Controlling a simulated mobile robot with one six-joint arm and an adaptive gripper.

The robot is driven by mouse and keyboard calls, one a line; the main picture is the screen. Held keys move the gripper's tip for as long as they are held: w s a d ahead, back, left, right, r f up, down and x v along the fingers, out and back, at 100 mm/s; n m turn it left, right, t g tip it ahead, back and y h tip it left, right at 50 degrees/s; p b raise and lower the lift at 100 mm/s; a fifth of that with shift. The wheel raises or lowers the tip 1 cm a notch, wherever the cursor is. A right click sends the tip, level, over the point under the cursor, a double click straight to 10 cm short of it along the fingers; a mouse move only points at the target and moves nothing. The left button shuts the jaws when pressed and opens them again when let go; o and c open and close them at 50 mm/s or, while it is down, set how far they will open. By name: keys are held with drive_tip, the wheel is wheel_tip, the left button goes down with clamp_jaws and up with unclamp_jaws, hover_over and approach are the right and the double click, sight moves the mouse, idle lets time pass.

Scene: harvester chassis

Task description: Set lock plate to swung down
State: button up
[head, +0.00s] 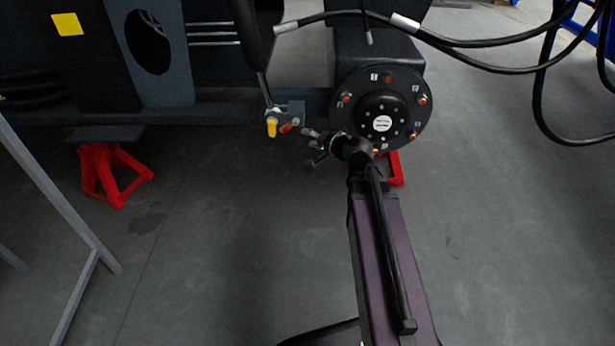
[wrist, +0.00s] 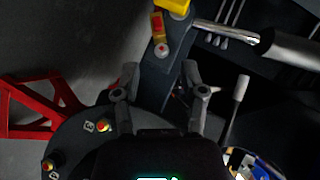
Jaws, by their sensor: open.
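A small grey bracket (head: 293,110) sits at the lower end of the cylinder, left of the round hub. It carries a yellow piece (head: 272,126) hanging down and a red-orange piece (head: 289,126) that slants. In the wrist view the yellow piece (wrist: 172,5) is cut by the top edge, with the red-orange piece (wrist: 157,27) below it. I cannot tell for certain which one is the lock plate. My gripper (head: 309,148) is open and empty, just right of and below the bracket. In the wrist view its fingers (wrist: 160,72) spread below the red-orange piece, apart from it.
The black round hub (head: 382,108) with several bolts is close beside my gripper. The cylinder (wrist: 290,48) and its rod are near in the wrist view. Black hoses (head: 480,42) hang at the upper right. A red stand (head: 105,172) is at left. Floor in front is mostly clear.

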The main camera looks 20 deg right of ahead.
drive_tip(key=s+a+f+n+g+p, duration=0.1)
drive_tip(key=s+a+n+g+p, duration=0.5)
drive_tip(key=s+a+g+p, duration=0.1)
drive_tip(key=s+d+r+n+g+h+p, duration=0.1)
drive_tip(key=s+g+h+p, duration=0.4)
drive_tip(key=s, duration=0.5)
drive_tip(key=shift+s+r+n+g+h+p, duration=0.15)
drive_tip(key=shift+r+n+g+h+p, duration=0.35)
drive_tip(key=shift+n, duration=0.6)
